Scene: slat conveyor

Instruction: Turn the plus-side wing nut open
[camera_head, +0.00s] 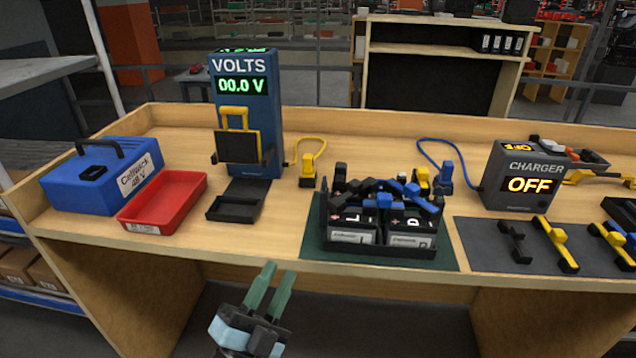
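Two dark battery blocks with white labels, a left one (352,228) and a right one (408,232), stand side by side in a black tray (378,247) on a green mat (314,238). Several black and blue pieces crowd their tops, including a blue one (430,205) at the right. I cannot tell which piece is the plus-side wing nut. My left gripper (279,273) is below and left of the tray in the picture, in front of the bench edge. Its two green fingers are apart with nothing between them. My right gripper is not in view.
A volts meter (260,115) reads 00.0 V, and a charger (510,178) reads OFF. A yellow plug (307,170) and a blue plug (445,178) lie behind the tray. A red bin (163,204) and a blue case (85,185) are left; tools lie on a grey mat (490,255) right.

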